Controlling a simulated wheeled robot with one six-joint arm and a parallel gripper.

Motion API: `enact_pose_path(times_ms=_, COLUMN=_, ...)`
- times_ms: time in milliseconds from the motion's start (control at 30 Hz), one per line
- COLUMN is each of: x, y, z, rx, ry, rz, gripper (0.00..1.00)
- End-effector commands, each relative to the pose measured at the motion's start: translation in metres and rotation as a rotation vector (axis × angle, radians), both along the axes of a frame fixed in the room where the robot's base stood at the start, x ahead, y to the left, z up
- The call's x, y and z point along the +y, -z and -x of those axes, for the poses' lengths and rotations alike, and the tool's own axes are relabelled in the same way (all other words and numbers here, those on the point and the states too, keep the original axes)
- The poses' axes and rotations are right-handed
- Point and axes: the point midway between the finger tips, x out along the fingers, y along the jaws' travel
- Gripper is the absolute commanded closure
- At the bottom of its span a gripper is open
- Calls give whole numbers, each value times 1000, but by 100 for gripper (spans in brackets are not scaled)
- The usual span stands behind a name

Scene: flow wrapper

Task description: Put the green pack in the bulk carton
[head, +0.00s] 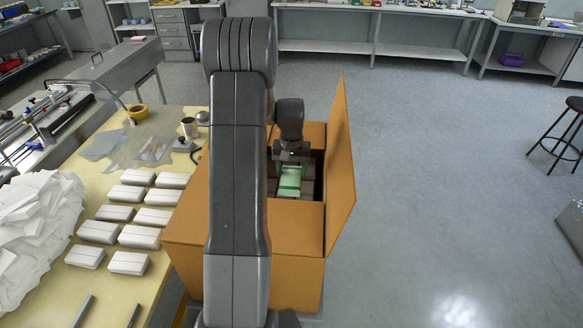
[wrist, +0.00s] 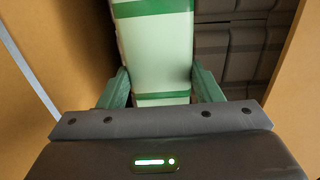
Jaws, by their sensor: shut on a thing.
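The green pack (head: 291,180) is pale green with darker green bands. My gripper (head: 290,168) is shut on it, over the opening of the bulk carton (head: 340,170). In the wrist view the green pack (wrist: 155,50) stands out between the two green fingers (wrist: 160,90), with one finger on each side of it. The carton is brown cardboard with its flaps open, and its wall (wrist: 40,60) shows at the left of the wrist view. Dark grey packs (wrist: 235,50) lie inside the carton below. I cannot tell whether the green pack touches them. My arm hides the carton's left part.
A yellow-topped table (head: 85,290) stands left of the carton, with rows of white packs (head: 120,212) and a heap of white wrappers (head: 40,215). The carton's right flap stands upright. The floor (head: 440,180) to the right is clear up to a black stool (head: 565,125).

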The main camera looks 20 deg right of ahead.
Motion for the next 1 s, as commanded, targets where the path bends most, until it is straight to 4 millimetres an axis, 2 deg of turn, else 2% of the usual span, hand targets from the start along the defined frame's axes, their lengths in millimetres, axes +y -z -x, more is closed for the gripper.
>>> enact_pose_path(times_ms=33, x=0, y=9, z=0, rx=0, ry=0, rz=0, gripper=62)
enact_pose_path(times_ms=500, x=0, y=53, z=0, rx=0, ry=0, rz=0, gripper=62)
enact_pose_path(times_ms=700, x=0, y=63, z=0, rx=0, ry=0, rz=0, gripper=62)
enact_pose_path(times_ms=1000, x=0, y=66, z=0, rx=0, ry=0, rz=0, gripper=62)
